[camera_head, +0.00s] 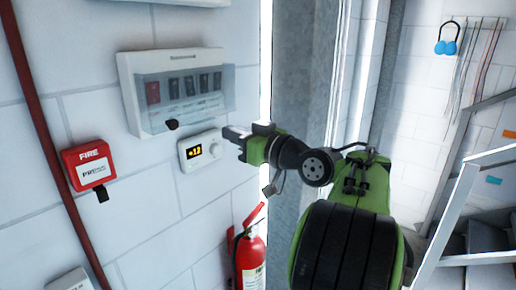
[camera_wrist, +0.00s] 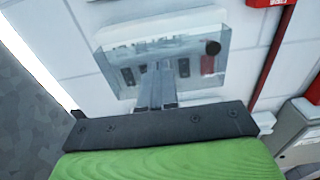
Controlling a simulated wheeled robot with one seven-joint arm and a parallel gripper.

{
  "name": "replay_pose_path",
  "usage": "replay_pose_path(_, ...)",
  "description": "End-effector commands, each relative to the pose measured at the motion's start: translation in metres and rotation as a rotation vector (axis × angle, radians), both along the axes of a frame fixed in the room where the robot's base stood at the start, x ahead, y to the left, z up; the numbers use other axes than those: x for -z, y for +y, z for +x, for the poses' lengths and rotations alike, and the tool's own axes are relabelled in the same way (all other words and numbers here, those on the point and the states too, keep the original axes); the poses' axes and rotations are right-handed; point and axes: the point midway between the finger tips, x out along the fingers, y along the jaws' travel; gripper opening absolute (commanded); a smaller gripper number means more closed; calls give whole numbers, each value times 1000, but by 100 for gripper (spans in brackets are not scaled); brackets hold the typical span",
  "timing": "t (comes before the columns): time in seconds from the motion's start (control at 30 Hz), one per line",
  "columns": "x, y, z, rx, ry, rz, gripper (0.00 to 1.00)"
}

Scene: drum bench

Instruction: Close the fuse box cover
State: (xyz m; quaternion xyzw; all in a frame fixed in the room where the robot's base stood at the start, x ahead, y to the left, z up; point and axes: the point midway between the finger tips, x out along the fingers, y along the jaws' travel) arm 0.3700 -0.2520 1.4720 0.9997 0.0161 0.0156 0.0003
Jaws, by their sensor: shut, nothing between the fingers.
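The white fuse box (camera_head: 182,57) is mounted on the wall at upper left in the head view, with a row of dark switches and one red one. Its clear cover (camera_head: 225,88) reaches past the box's right edge and seems to stand somewhat out from the box. A dark round knob (camera_head: 171,124) sits at the cover's lower edge. My gripper (camera_head: 230,133) is shut and empty, below and right of the cover. In the wrist view, my gripper's fingers (camera_wrist: 157,82) overlap the clear cover (camera_wrist: 205,75); I cannot tell whether they touch it.
A thermostat (camera_head: 201,151) reading 12 is on the wall just left of my gripper. A red fire call box (camera_head: 90,165) and a red pipe (camera_head: 42,125) are further left. A fire extinguisher (camera_head: 250,258) stands below. A metal column (camera_head: 300,65) and stair rails are right.

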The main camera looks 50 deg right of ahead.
Motion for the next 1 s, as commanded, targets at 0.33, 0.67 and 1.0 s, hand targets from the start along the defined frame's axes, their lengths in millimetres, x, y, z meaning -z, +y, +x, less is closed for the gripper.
replay_pose_path(0.33, 5, -4, -37, 8, -1, -3, 0)
replay_pose_path(0.67, 3, -4, -54, 5, 0, -2, 0)
replay_pose_path(1.0, 0, -2, -57, 2, 0, -2, 0)
